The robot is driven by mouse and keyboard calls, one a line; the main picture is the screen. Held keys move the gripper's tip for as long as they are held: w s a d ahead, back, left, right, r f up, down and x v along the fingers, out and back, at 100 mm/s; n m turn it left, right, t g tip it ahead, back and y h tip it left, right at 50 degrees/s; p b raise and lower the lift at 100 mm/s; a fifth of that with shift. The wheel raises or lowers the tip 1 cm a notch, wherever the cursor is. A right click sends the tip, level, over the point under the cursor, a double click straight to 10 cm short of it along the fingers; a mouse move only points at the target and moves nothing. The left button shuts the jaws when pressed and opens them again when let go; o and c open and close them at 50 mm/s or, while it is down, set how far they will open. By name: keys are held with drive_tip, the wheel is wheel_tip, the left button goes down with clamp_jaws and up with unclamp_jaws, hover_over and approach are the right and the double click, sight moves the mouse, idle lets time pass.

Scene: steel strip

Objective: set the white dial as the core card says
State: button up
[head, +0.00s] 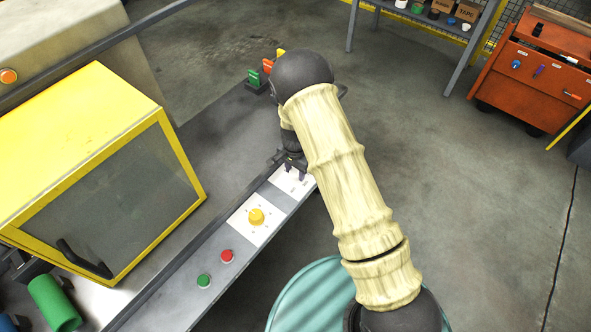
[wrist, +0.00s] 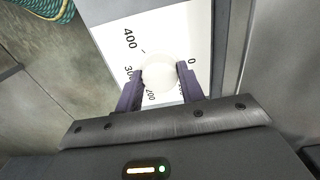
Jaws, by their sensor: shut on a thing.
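The white dial (wrist: 159,71) is a round knob on a white scale plate (wrist: 185,30) in the wrist view. The figures 400, 300, 200 and 0 show around it; another is partly hidden by a finger. I cannot make out a pointer on the dial. My gripper (wrist: 160,88) has its two purple fingers shut on the dial, one on each side. In the head view my gripper (head: 291,168) is over the white plate (head: 299,189) and hides the dial.
A yellow dial (head: 256,216), a red button (head: 227,256) and a green button (head: 204,281) sit nearer on the same strip. A yellow-framed machine box (head: 187,158) stands at left. A teal round object (head: 300,290) is below my arm. Open floor lies at right.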

sight(295, 172)
idle(0.3)
drive_tip(key=o, duration=1)
drive_tip(key=shift+c, duration=0.2)
wheel_tip(295, 172, up, 17)
drive_tip(key=shift+r+b, duration=0.2)
drive_tip(key=shift+b, duration=0.15)
